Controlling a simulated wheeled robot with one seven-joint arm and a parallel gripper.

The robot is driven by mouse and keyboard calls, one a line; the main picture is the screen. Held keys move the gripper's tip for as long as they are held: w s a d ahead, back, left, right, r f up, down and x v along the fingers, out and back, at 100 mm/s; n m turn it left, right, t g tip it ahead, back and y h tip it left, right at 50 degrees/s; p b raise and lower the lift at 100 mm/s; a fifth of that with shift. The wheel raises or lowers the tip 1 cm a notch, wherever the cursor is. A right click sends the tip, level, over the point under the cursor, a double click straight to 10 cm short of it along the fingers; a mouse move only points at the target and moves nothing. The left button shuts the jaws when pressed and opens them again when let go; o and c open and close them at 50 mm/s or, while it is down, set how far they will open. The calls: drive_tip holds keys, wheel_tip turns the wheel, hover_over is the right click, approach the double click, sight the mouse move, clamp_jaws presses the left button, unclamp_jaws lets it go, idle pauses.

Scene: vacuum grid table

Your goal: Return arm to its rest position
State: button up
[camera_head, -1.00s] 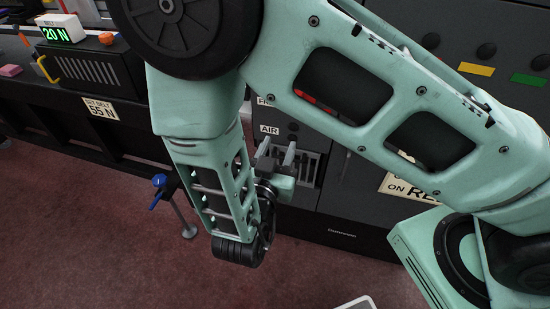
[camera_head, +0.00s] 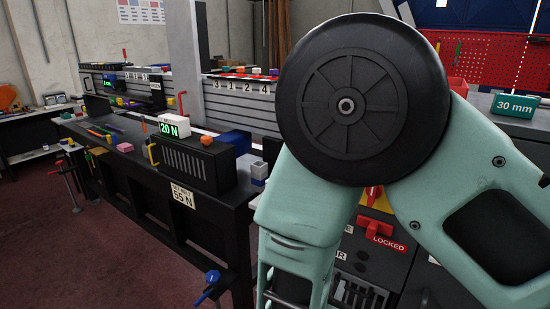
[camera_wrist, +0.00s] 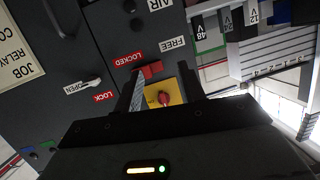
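My gripper (camera_wrist: 161,88) shows in the wrist view, with its two dark fingers apart and nothing seen between them. It is open and faces a dark grey cabinet panel (camera_wrist: 100,45). Beyond the fingers are a red knob on a yellow plate (camera_wrist: 178,91) and a red LOCKED tag (camera_wrist: 126,59). In the head view my arm is folded, with its large black joint near the centre right and a link running down out of the picture. The gripper is outside the head view.
A black bench (camera_head: 215,208) with a vented box (camera_head: 195,165) and a 20 N display (camera_head: 172,128) stands left of my arm. A blue-handled clamp (camera_head: 208,285) sticks out at its front. The cabinet's red LOCKED handle (camera_head: 380,238) is close behind my arm. Floor (camera_head: 60,250) is open at lower left.

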drive_tip(key=s+a+r+n+g+y, duration=0.6)
drive_tip(key=a+r+n+g+y, duration=0.15)
drive_tip(key=a+y, duration=0.3)
drive_tip(key=s+d+r+n+g+h, duration=0.3)
drive_tip(key=s+d+n, duration=0.4)
drive_tip(key=s+d, duration=0.4)
drive_tip(key=shift+s+d+r+g, duration=0.2)
drive_tip(key=shift+d+r+g, duration=0.45)
drive_tip(key=shift+d+g, duration=0.5)
